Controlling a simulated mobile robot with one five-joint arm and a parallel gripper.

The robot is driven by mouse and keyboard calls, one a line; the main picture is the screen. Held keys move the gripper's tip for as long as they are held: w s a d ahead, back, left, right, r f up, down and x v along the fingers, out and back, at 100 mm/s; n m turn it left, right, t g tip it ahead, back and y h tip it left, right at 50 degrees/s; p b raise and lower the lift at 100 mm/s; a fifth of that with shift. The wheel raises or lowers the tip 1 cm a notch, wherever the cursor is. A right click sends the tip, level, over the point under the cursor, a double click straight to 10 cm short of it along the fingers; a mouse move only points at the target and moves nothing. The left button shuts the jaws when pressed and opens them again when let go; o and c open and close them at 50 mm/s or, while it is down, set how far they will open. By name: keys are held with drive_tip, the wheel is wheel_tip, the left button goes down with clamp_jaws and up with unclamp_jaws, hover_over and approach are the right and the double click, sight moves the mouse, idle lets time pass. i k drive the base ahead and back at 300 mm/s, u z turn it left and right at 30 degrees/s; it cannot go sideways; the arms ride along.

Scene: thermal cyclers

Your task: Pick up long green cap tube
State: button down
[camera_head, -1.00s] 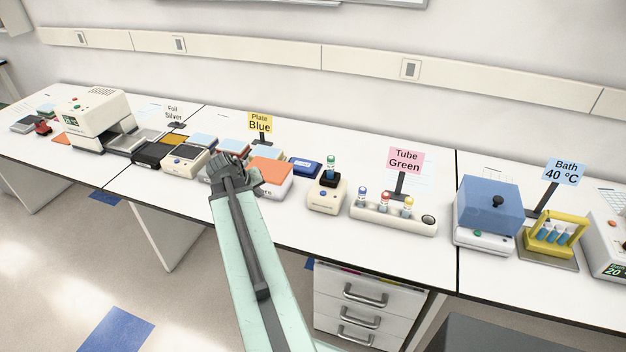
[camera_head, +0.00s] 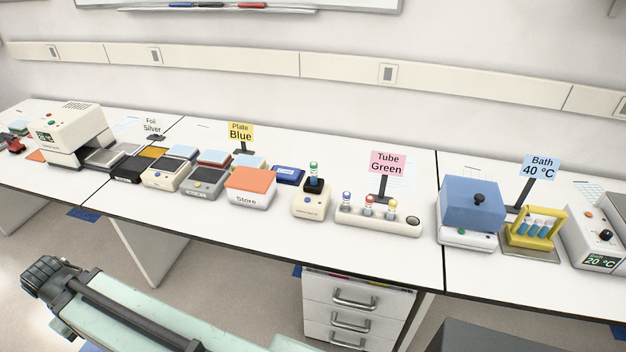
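The long green cap tube (camera_head: 313,169) stands upright in the black holder on top of a small cream device (camera_head: 311,203), near the middle of the bench. My arm crosses the lower left of the view, in front of the bench and well apart from the tube. My gripper (camera_head: 38,272) is at the arm's end at far left, seen from behind and partly bunched up, so its fingers cannot be made out as open or shut. No object shows in it.
A cream rack (camera_head: 378,226) with several short capped tubes stands right of the device, before the pink "Tube Green" sign (camera_head: 388,164). An orange-topped box (camera_head: 250,186) stands to the left. A blue-lidded machine (camera_head: 472,205) is further right. Bare bench lies in front of the device.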

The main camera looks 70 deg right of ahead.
sight(313, 166)
drive_tip(key=z, duration=2.25)
